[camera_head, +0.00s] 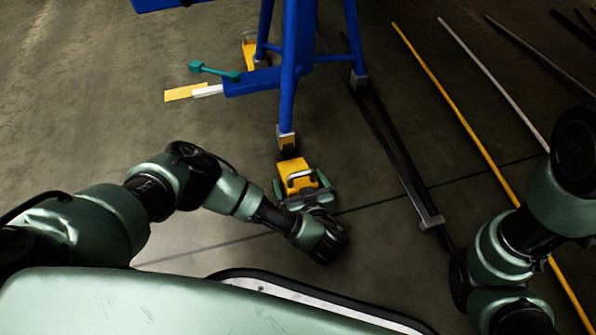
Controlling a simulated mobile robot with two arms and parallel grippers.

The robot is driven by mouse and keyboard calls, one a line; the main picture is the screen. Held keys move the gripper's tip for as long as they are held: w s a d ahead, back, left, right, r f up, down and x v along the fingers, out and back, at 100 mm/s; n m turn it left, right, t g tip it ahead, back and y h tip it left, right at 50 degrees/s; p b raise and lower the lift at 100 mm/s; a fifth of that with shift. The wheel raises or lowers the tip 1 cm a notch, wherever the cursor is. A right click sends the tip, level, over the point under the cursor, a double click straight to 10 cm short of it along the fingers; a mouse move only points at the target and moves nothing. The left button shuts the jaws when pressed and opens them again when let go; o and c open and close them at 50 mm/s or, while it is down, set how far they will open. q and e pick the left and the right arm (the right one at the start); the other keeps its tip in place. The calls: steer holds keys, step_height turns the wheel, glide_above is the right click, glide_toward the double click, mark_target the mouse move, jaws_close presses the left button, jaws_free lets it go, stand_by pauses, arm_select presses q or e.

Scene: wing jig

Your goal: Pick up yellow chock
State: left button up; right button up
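A yellow chock (296,168) with a grey handle on top lies on the floor, just in front of the foot of the near blue leg. My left gripper (303,187) is at the near side of this chock, with its fingers spread to the left and right of the chock's near part. It looks open; whether the fingers touch the chock I cannot tell. A second yellow chock (249,52) with a handle is farther back, partly behind the blue stand. My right arm is at the right edge, and its gripper is out of view.
The blue stand (290,70) rises behind the near chock. A dark rail (392,140) with a grey end block (431,221) runs along the floor to the right. The floor at left is open.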

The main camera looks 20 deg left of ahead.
arm_select(q)
steer(key=shift+s, duration=0.1)
jaws_close()
steer(key=shift+r, duration=0.1)
steer(key=shift+r, duration=0.15)
